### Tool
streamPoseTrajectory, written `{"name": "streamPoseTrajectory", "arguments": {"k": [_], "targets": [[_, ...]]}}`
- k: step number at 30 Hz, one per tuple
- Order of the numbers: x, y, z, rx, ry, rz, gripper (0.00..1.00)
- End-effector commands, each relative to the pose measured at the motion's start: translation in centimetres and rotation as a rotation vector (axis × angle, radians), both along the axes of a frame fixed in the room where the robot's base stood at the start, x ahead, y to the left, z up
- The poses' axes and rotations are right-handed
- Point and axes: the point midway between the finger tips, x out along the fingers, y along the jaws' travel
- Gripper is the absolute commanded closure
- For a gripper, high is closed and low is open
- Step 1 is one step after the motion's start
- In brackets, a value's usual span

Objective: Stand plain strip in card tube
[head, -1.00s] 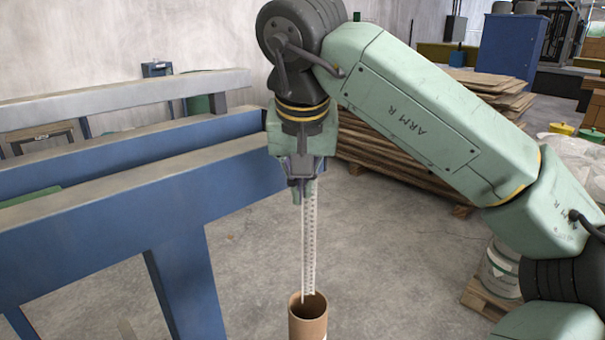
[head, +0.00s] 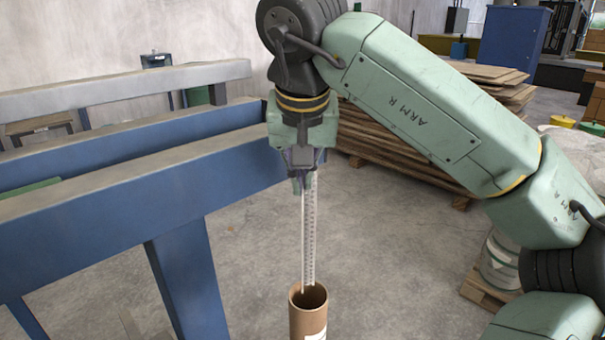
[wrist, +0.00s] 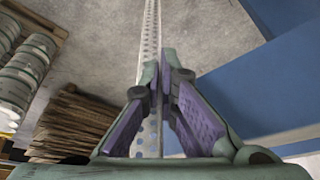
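My gripper (head: 303,187) points down in the head view and is shut on a long, thin pale strip. In the wrist view, the strip (wrist: 150,35) runs away between the purple-padded fingers of my gripper (wrist: 158,70). The brown card tube (head: 302,325) stands upright below, its open mouth facing up. The strip's lower end overlaps the mouth in the picture; I cannot tell whether it is inside or just above. The tube's base is out of view.
A blue metal frame (head: 185,275) with grey-topped beams stands close on the left. A stack of brown boards (head: 385,150) lies behind my arm. A white bucket (head: 497,262) sits on a pallet at the right. The concrete floor around the tube looks mostly clear.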

Motion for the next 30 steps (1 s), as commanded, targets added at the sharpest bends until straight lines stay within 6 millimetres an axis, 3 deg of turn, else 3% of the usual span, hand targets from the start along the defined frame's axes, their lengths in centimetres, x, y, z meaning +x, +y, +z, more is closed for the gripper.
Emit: {"name": "streamPoseTrajectory", "arguments": {"k": [30], "targets": [[0.0,0.0,-4.1,-0.001,0.001,-0.001,1.00]]}}
